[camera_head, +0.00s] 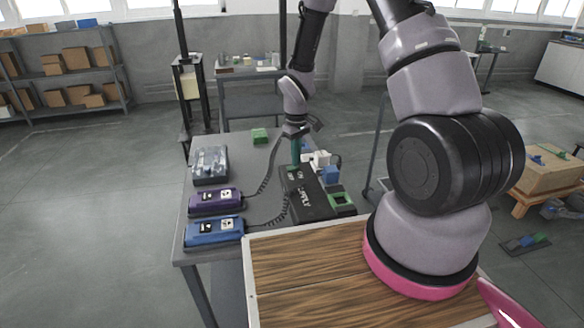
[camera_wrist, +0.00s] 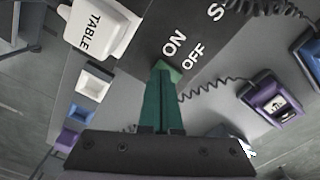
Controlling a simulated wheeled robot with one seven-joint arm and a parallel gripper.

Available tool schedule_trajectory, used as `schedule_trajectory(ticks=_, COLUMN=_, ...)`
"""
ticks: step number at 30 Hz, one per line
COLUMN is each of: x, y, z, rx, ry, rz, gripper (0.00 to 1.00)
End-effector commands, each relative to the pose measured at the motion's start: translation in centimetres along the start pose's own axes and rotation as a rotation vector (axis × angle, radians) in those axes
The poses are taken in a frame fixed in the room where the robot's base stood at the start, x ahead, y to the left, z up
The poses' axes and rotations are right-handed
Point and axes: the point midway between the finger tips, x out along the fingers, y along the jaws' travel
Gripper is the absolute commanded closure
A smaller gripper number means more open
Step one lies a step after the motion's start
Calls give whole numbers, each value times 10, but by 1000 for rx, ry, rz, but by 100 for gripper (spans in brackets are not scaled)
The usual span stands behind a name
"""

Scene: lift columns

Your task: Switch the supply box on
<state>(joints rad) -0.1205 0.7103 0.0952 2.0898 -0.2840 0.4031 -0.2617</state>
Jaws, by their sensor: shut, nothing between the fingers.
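The supply box (camera_head: 315,207) is a black box with white lettering on the table, at the middle of the head view. Its dark top (camera_wrist: 214,38) fills the upper part of the wrist view, with ON and OFF printed on it. My gripper (camera_head: 295,164) points down over the box's far left part. In the wrist view its green fingers (camera_wrist: 163,82) are together, with nothing between them. Their tips are beside the ON and OFF words, at a lighter green piece (camera_wrist: 167,70) that may be the switch. The fingers hide much of it; I cannot tell its position or whether they touch.
A purple handset (camera_head: 215,201) and a blue handset (camera_head: 214,231) with coiled cords lie left of the box. A grey device (camera_head: 210,163) lies behind them. A green-framed socket (camera_head: 341,198) sits right of the box.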

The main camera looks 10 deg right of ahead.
Motion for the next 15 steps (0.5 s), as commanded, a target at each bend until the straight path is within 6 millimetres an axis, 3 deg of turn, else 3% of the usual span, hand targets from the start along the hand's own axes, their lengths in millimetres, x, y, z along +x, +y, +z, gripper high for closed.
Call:
schedule_trajectory(ticks=10, x=5, y=0, z=0, rx=0, ry=-1, rz=0, gripper=100)
schedule_trajectory(ticks=15, x=-2, y=0, z=0, rx=0, ry=2, rz=1, gripper=100)
